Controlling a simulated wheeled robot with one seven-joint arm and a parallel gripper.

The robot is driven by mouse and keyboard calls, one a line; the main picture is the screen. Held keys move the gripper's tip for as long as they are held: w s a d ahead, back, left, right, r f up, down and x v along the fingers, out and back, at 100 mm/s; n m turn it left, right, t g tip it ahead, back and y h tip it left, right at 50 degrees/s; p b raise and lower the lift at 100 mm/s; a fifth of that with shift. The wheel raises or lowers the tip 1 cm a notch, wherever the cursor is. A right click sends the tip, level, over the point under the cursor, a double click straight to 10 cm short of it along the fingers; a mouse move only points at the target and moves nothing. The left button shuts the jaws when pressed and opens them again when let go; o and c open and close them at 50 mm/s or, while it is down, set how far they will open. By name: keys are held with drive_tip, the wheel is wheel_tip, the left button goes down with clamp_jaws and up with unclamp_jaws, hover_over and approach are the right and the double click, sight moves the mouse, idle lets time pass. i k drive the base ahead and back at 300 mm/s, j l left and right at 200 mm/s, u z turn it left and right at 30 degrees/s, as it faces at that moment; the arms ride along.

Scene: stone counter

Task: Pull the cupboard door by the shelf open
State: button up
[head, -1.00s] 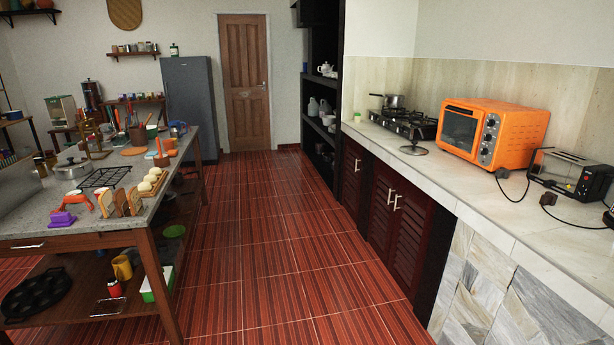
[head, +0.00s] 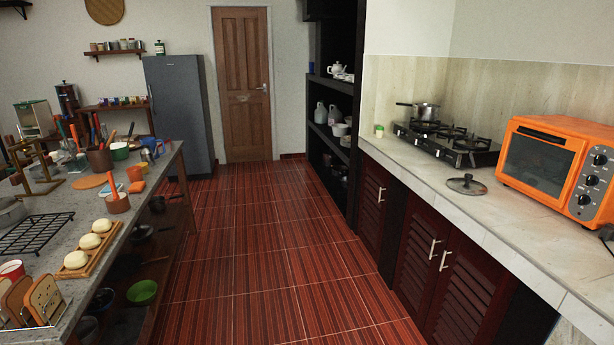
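The cupboard door by the shelf (head: 371,208) is a narrow dark red louvred door under the stone counter, right beside the tall black open shelf (head: 330,150). It looks shut, and a small metal handle (head: 381,194) shows on its right side. A pair of similar louvred doors (head: 419,255) stands nearer, with two upright metal handles (head: 439,256), and both look shut. My gripper is not in view.
The red tiled floor (head: 275,255) is clear between the counter (head: 455,203) on the right and a cluttered work table (head: 150,183) on the left. A stove (head: 445,142), a pot lid (head: 466,184) and an orange oven (head: 555,160) stand on the counter.

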sight(375, 182)
drive_tip(key=i, duration=1.5)
drive_tip(key=i+l, duration=0.1)
drive_tip(key=i, duration=1.4)
drive_tip(key=i+u, duration=0.1)
drive_tip(key=i, duration=1.4)
